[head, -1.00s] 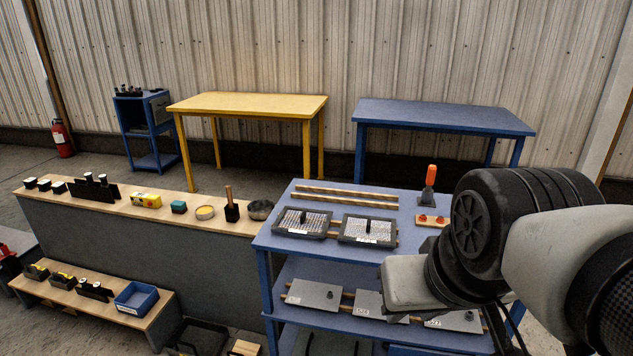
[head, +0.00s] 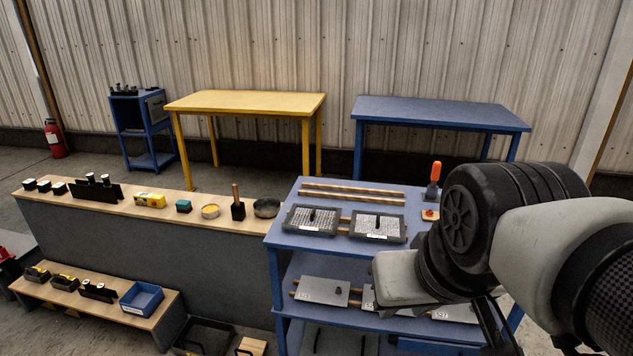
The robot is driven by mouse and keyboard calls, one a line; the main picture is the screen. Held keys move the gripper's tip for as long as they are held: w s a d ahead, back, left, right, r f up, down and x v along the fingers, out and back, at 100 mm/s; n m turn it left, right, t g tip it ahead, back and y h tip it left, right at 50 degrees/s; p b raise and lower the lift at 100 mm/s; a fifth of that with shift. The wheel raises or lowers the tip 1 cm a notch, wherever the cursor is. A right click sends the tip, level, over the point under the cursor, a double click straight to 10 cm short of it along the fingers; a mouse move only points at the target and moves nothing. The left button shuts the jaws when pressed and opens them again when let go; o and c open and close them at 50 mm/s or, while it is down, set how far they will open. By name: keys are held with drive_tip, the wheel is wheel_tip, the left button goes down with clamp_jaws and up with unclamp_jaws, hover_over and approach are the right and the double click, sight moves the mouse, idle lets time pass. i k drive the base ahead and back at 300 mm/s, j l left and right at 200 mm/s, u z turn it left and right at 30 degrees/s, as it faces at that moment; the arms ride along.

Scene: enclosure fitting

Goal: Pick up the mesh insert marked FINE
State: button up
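Two mesh inserts in dark frames lie side by side on the top of the blue shelf unit. The left mesh insert (head: 311,219) and the right mesh insert (head: 378,227) each have a dark upright grip in the middle and a small white label at the front edge. The labels are too small to read, so I cannot tell which is marked FINE. They rest on wooden strips. My arm fills the right side of the head view, right of the inserts and partly in front of the shelf unit. My gripper's fingers are not visible.
The blue shelf unit (head: 285,241) has grey plates (head: 322,291) on its lower shelf. Wooden rods (head: 352,195) and an orange-handled tool (head: 434,178) are on top. A long counter (head: 120,206) at left carries small items. Yellow (head: 245,103) and blue tables (head: 440,113) stand behind.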

sight(389, 227)
drive_tip(key=i+j+z, duration=0.1)
drive_tip(key=i+z, duration=0.15)
drive_tip(key=i, duration=0.25)
drive_tip(key=i+j+z, duration=0.25)
drive_tip(key=i, duration=0.25)
